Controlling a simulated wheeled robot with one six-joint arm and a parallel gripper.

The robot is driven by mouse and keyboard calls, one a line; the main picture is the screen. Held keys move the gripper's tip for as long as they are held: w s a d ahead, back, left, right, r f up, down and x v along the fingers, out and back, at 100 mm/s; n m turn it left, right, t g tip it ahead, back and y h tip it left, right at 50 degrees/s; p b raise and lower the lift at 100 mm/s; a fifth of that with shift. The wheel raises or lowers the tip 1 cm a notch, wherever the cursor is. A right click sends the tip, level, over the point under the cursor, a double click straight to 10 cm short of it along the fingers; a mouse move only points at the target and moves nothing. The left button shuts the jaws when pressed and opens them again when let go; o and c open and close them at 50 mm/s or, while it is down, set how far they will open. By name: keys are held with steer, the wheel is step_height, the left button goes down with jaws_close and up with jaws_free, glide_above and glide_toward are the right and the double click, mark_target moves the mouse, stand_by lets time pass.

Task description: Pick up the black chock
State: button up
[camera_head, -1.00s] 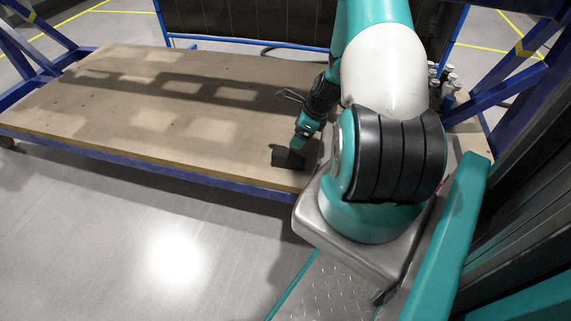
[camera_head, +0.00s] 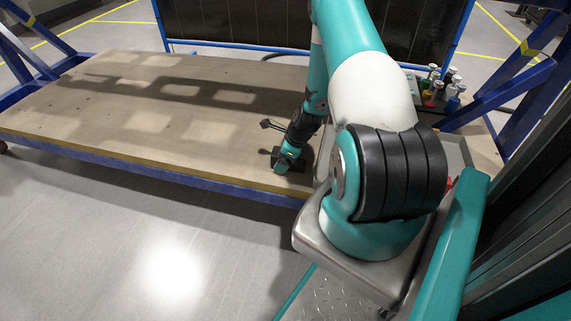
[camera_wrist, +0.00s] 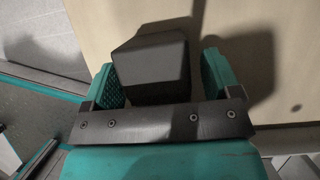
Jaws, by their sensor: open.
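The black chock (camera_wrist: 152,65) is a dark block with sloped faces. In the wrist view it lies between the two teal fingers of my gripper (camera_wrist: 160,80), which are open on either side of it. A small gap shows at the right finger; at the left finger I cannot tell whether there is contact. In the head view my gripper (camera_head: 287,168) is low over the near right part of the wooden table (camera_head: 150,130). There the chock (camera_head: 299,162) shows as a dark shape mostly hidden behind my gripper.
Several small bottles with coloured caps (camera_head: 437,88) stand at the back right beyond my arm. The table's blue front rail (camera_head: 150,172) runs close to my gripper. Blue frame posts stand at both sides. The left and middle of the table are clear.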

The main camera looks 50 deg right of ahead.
steer(key=c, duration=1.2)
steer(key=shift+o, duration=0.2)
steer(key=shift+r, duration=0.15)
